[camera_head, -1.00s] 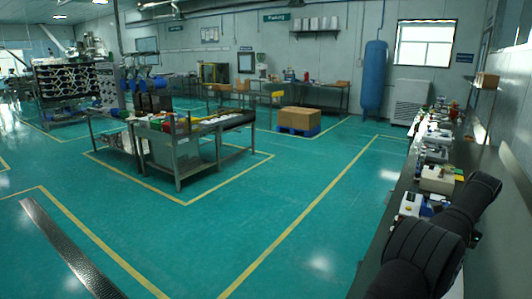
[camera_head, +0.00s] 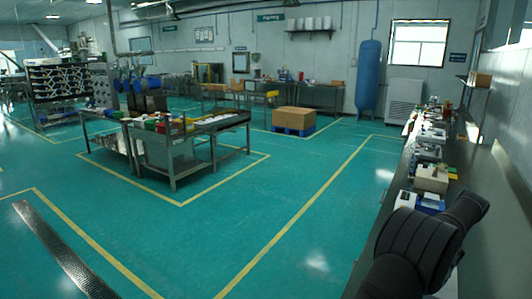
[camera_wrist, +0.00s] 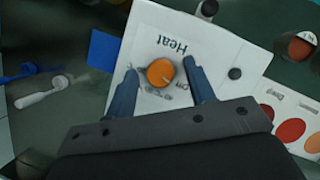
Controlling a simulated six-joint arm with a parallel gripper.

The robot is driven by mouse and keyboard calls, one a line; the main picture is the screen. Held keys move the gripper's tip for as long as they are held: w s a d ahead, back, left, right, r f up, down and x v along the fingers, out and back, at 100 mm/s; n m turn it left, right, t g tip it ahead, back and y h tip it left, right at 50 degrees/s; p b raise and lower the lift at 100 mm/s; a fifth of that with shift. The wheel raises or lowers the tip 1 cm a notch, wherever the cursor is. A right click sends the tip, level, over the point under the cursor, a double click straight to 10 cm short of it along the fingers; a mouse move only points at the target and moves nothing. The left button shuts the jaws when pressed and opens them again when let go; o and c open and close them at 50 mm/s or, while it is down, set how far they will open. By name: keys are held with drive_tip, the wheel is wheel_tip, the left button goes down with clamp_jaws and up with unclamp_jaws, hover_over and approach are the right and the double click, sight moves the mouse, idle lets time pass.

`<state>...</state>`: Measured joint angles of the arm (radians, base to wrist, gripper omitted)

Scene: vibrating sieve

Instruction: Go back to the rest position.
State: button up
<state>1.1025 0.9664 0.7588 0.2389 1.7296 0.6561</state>
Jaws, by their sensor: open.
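My gripper (camera_wrist: 160,70) shows in the wrist view with its two blue fingers spread apart and nothing between them that it grips. Below it is a white device (camera_wrist: 205,42) with an orange knob (camera_wrist: 160,72) and the word "Heat"; the knob appears between the fingers, and I cannot tell the height gap. In the head view my black arm is folded over the near end of the right-hand bench (camera_head: 388,232); the gripper is hidden there.
A blue piece (camera_wrist: 103,50), a white spoon-like tool (camera_wrist: 42,95) and a card with red and orange discs (camera_wrist: 290,125) lie around the device. In the head view, several instruments line the bench, with a beige box (camera_head: 431,178) near my arm. The green floor to the left is open.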

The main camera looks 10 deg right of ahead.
drive_tip(key=m+t, duration=0.1)
drive_tip(key=m, duration=0.3)
drive_tip(key=shift+s+m+t+h, duration=0.15)
drive_tip(key=shift+m+t+h, duration=0.15)
drive_tip(key=shift+t+h, duration=0.1)
drive_tip(key=m+t+h, duration=0.1)
drive_tip(key=m, duration=0.3)
drive_tip(key=shift+a, duration=0.15)
drive_tip(key=m, duration=0.2)
drive_tip(key=m+h, duration=0.1)
drive_tip(key=m, duration=0.1)
drive_tip(key=shift+a+t+h, duration=0.15)
drive_tip(key=shift+t+h, duration=0.15)
drive_tip(key=shift+t, duration=0.1)
drive_tip(key=m+h, duration=0.1)
drive_tip(key=m, duration=0.4)
drive_tip(key=shift+a+h, duration=0.1)
drive_tip(key=shift+h, duration=0.3)
